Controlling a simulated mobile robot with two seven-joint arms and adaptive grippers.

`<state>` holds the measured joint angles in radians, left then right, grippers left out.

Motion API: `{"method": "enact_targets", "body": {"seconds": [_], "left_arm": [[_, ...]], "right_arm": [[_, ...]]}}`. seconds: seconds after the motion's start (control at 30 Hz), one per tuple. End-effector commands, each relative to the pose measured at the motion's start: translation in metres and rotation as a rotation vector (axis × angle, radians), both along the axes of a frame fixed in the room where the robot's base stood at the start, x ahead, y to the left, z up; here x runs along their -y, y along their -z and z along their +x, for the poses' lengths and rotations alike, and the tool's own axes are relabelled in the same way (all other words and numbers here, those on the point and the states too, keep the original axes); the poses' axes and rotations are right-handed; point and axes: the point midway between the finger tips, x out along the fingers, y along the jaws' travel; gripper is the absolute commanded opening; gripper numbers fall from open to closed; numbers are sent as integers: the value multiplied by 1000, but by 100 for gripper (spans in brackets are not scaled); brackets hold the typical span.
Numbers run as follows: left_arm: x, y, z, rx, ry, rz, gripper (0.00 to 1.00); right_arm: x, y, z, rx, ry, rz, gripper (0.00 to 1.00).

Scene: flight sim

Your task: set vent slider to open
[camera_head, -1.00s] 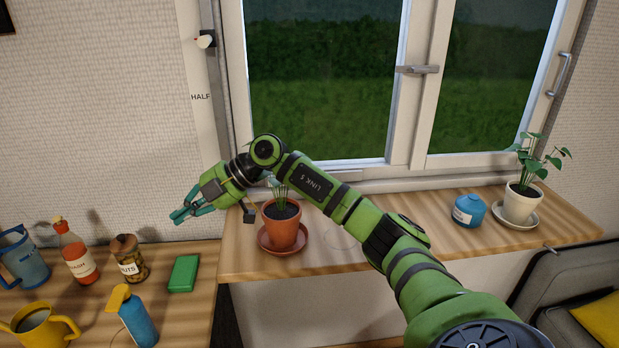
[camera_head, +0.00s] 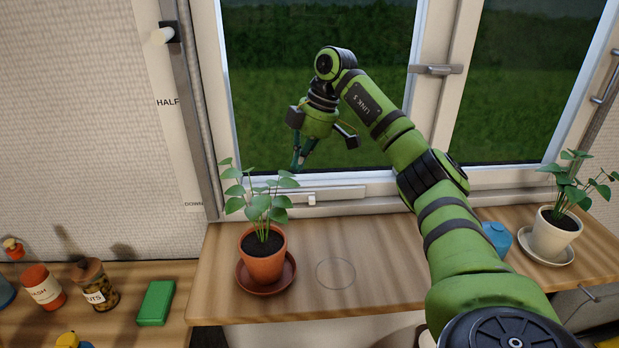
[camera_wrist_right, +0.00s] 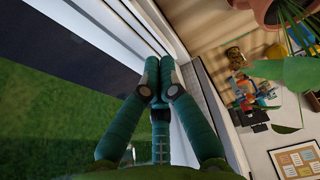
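The vent slider (camera_head: 311,198) is a small pale knob on a long white strip along the bottom of the window frame, behind the potted plant. I cannot read any marking for its position. My right gripper (camera_head: 299,164) hangs fingers-down in front of the glass, above the strip and a little left of the knob, apart from it. In the right wrist view its teal fingertips (camera_wrist_right: 160,72) are together with nothing visible between them, close to the white window frame (camera_wrist_right: 192,100). The knob cannot be made out there. My left gripper is not in view.
A terracotta pot with a leafy plant (camera_head: 263,262) stands on the sill (camera_head: 400,285) just below the gripper. A blue jar (camera_head: 497,238) and white pot (camera_head: 555,238) stand right. A green box (camera_head: 155,303) lies left. A blind knob (camera_head: 165,34) is upper left.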

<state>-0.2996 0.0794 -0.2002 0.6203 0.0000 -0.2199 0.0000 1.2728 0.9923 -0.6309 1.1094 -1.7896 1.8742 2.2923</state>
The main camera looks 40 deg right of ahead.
Motion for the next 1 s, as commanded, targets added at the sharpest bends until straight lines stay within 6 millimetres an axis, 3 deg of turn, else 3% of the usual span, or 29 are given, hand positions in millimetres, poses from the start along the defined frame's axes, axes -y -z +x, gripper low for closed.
{"method": "enact_targets", "body": {"seconds": [0.17,0.57,0.8,1.0], "left_arm": [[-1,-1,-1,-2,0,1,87],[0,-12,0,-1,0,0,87],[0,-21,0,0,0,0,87],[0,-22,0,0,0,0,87]], "right_arm": [[-6,18,4,-4,-3,0,0],[-27,95,21,-4,-4,2,0],[0,93,-1,0,-1,-1,0],[4,94,-5,1,-3,1,0]]}}
